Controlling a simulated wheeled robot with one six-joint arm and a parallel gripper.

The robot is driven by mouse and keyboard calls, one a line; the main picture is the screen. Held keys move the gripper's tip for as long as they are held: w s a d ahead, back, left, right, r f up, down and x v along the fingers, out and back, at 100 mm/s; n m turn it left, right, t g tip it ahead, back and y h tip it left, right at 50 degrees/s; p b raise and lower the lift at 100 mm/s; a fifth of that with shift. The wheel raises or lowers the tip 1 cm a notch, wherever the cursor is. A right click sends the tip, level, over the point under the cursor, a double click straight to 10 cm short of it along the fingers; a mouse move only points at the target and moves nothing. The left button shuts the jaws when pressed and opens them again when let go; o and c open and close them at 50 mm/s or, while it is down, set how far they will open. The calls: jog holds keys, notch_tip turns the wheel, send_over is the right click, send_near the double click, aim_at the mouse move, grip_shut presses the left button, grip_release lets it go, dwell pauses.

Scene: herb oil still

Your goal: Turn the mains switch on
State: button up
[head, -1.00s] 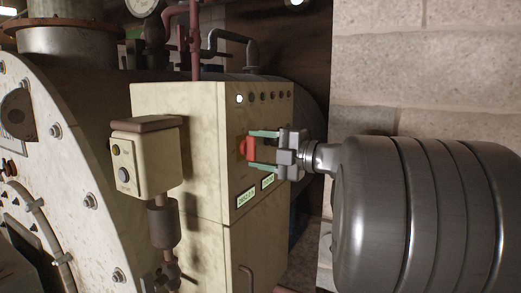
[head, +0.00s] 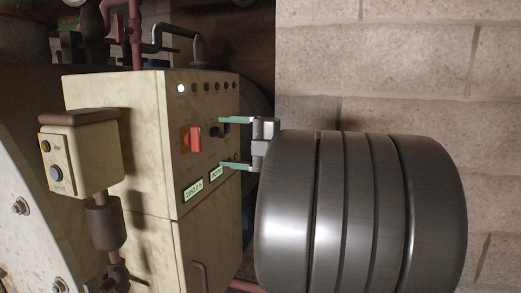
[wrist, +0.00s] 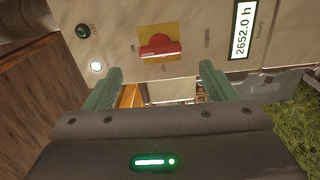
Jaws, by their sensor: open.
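The mains switch (head: 195,140) is a red handle on a yellow plate on the cream cabinet's front. Its handle stands upright in the head view. In the wrist view the switch (wrist: 160,48) lies crosswise, with a "mains" label beside it and a small, hard-to-read mark by the plate. My gripper (head: 222,143) is open and empty, to the right of the switch and apart from it. In the wrist view the fingers of my gripper (wrist: 160,73) are spread, with the handle beyond the gap between them.
The cream cabinet (head: 115,92) has a row of lamps, a black knob (head: 217,131) and an hour display (head: 193,189) reading 2652.0 h. A small button box (head: 80,160) on a post stands in front at left. A block wall (head: 390,70) is behind my arm.

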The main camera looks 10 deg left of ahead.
aim_at(200, 140)
jog(key=d+b, duration=0.1)
jog(key=d, duration=0.6)
jog(key=shift+s+d, duration=0.15)
jog(key=shift+s, duration=0.15)
jog(key=a+p, duration=0.1)
jog(key=a, duration=0.3)
jog(key=a+p, duration=0.1)
jog(key=a, duration=0.3)
jog(key=w+a+p, duration=0.1)
jog(key=a, duration=0.4)
jog(key=shift+a, duration=0.4)
